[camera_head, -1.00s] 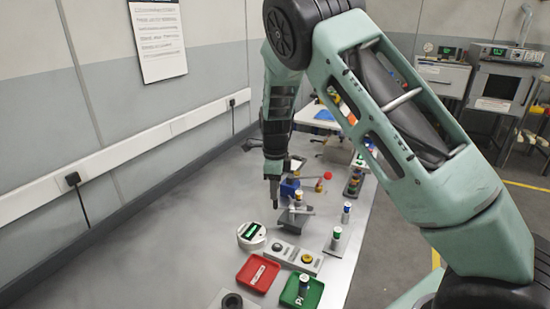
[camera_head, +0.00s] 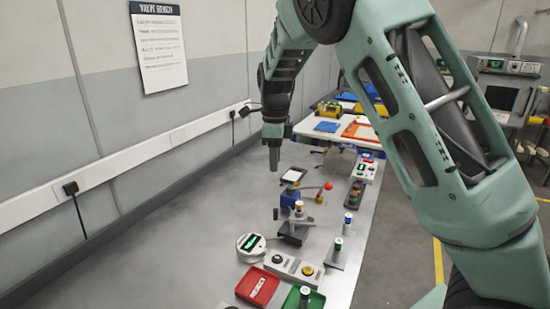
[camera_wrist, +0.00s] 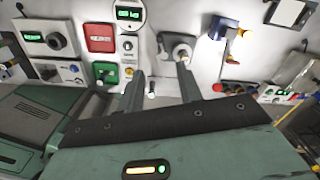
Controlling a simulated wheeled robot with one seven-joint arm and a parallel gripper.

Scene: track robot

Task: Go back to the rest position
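My gripper (camera_head: 274,158) hangs from my raised arm, pointing down above the bench (camera_head: 180,245) in the head view. It is apart from everything on the bench. In the wrist view its two fingers (camera_wrist: 160,72) stand apart with nothing held between them. A grey fixture with a round post (camera_wrist: 178,50) lies beyond the fingertips in that view; it also shows in the head view (camera_head: 294,232). A small white-topped cylinder (camera_wrist: 152,88) shows in the gap, on the bench below.
A blue fixture with a red-knobbed lever (camera_head: 328,186), a round gauge (camera_head: 251,244), a red tray (camera_head: 257,287), a green tray (camera_head: 318,300) and a button box (camera_head: 293,267) occupy the bench's right side. The bench's left is clear. A wall runs along the left.

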